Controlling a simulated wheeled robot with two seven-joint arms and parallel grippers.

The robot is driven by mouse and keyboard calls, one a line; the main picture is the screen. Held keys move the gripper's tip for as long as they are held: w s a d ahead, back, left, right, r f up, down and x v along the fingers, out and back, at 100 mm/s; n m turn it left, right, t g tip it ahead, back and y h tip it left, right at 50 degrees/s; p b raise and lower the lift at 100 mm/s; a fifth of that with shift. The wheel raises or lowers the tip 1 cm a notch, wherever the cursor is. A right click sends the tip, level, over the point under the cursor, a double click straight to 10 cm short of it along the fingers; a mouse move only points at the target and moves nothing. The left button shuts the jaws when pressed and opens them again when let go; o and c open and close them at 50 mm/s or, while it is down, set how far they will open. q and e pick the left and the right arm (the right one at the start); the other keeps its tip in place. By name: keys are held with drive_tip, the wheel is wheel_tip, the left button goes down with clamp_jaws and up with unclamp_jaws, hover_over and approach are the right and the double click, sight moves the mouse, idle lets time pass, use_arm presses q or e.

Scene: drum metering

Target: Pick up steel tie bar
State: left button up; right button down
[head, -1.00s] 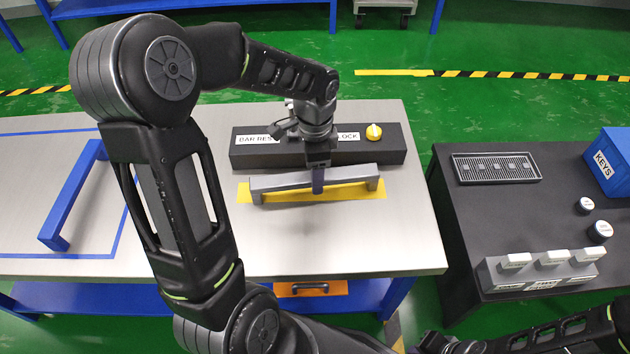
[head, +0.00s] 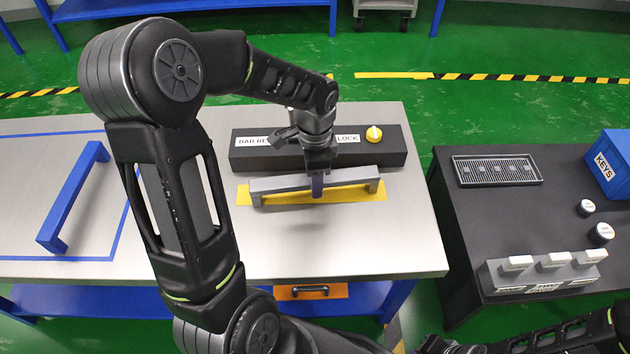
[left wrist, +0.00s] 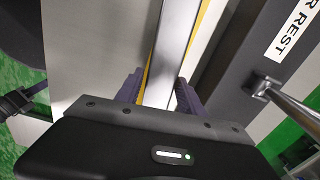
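The steel tie bar (head: 345,183) is a grey bar with a short leg at each end, lying across a yellow strip on the steel table. My left gripper (head: 317,187) comes down on the middle of the bar from above. In the left wrist view, its two dark fingers (left wrist: 160,95) stand on either side of the bar (left wrist: 172,50), apart, with slim gaps seeming to show. The fingertips' lower ends are hidden. My right gripper (head: 448,345) is only partly seen at the bottom edge, away from the bar.
A blue bar (head: 72,200) lies inside blue tape at left. A dark side table (head: 480,210) with a blue KEYS box (head: 609,165) is at right.

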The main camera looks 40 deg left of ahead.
use_arm(q)
clamp_jaws()
idle(0.4)
drive_tip(key=shift+r, duration=0.15)
wheel_tip(320, 180, up, 10)
drive_tip(key=p, duration=0.2)
drive_tip(key=shift+p, duration=0.3)
idle(0.6)
